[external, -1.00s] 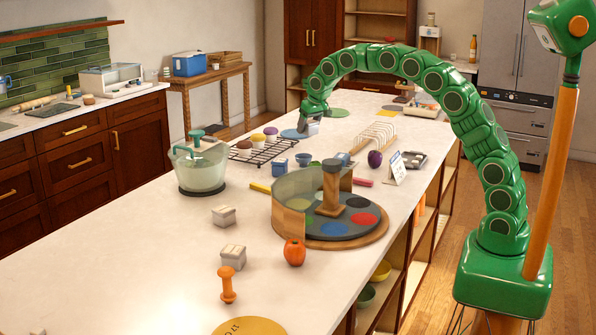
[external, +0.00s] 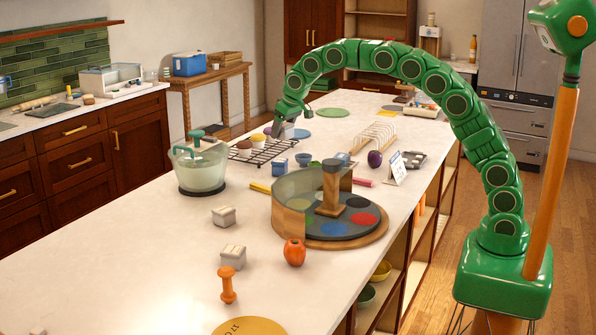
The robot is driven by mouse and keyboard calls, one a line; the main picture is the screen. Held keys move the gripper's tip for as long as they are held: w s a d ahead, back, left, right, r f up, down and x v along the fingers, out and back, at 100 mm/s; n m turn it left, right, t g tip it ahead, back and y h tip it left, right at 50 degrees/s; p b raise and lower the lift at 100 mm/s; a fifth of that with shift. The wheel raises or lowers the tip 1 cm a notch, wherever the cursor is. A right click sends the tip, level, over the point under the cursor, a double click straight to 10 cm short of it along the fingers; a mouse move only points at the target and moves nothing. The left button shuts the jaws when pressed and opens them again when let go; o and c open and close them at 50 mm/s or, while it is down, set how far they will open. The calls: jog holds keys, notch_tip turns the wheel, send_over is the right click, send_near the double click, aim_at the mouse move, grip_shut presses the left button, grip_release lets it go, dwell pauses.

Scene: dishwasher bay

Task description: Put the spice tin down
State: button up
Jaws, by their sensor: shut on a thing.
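My gripper (external: 281,124) is at the far left part of the long white island, low over the far end of the wire rack and near the blue disc (external: 301,134). It is shut on the spice tin (external: 289,130), which shows only as a small pale grey shape at the fingertips. The fingers hide part of it. I cannot tell whether the tin touches the surface below.
Muffin-like items (external: 258,140) sit on the black wire rack (external: 270,153) beside the gripper. A green disc (external: 331,112) lies beyond. The near left countertop is mostly clear.

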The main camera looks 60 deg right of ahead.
jog(key=s+a+n+y, duration=0.15)
jog(key=s+a, duration=0.35)
jog(key=a, duration=0.8)
jog(key=s+a+n, duration=0.3)
jog(key=s+a, duration=0.2)
jog(key=a, duration=0.8)
jog(key=s+a+n+y, duration=0.15)
jog(key=s+a, duration=0.35)
jog(key=a, duration=0.8)
jog(key=s+a+n+g, duration=0.1)
jog(key=s+a+n, duration=0.2)
jog(key=s+a, duration=0.95)
jog(key=s+a+n, duration=0.2)
jog(key=s+a, duration=0.8)
jog(key=s, duration=0.6)
jog(key=shift+y, duration=0.4)
jog(key=shift+w+a+f, duration=1.2)
jog(key=shift+a+f, duration=0.7)
jog(key=shift+f, duration=0.55)
jog(key=shift+w+a+f, duration=1.25)
jog(key=shift+a+f, duration=0.6)
jog(key=shift+f, duration=0.6)
jog(key=shift+w+a+f, duration=1.2)
jog(key=shift+a+f, duration=0.7)
jog(key=shift+f, duration=0.55)
jog(key=shift+f, duration=0.1)
